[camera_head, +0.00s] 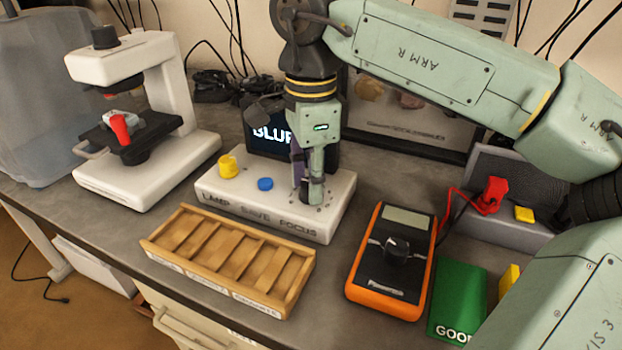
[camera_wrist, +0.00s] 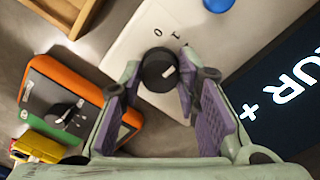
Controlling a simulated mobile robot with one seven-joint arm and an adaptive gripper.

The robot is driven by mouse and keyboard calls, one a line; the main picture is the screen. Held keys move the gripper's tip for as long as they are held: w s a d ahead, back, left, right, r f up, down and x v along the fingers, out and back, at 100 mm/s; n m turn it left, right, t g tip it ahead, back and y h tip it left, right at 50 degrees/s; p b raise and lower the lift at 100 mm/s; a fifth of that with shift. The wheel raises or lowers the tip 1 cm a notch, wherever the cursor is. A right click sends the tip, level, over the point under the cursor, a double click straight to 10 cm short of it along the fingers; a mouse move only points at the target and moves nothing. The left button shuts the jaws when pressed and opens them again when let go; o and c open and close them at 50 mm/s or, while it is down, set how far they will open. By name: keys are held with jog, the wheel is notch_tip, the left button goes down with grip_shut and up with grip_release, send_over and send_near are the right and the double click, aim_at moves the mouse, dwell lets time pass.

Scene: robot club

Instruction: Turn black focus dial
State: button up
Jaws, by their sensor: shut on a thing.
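The black focus dial (camera_wrist: 158,69) has a pale pointer line and sits on the white control box (camera_head: 228,200), above the label FOCUS. My gripper (camera_wrist: 155,72) points down over the dial, with its purple-padded fingers on either side, shut on it. In the head view my gripper (camera_head: 312,192) hides most of the dial. The box also carries a yellow knob (camera_head: 228,167) and a blue button (camera_head: 265,184). A dark screen (camera_head: 262,140) behind the box shows large white letters, partly hidden by my gripper; "BLUR" is readable across the views.
A white microscope (camera_head: 150,110) stands at the left. A wooden compartment tray (camera_head: 300,262) lies in front of the box.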

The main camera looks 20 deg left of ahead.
jog(key=m+b, duration=0.1)
jog(key=m, duration=0.5)
jog(key=shift+m, duration=0.3)
jog(key=m, duration=1.2)
jog(key=shift+m, duration=0.3)
jog(key=m, duration=0.6)
jog(key=shift+m, duration=0.3)
jog(key=o, duration=1.2)
jog(key=shift+c, duration=0.2)
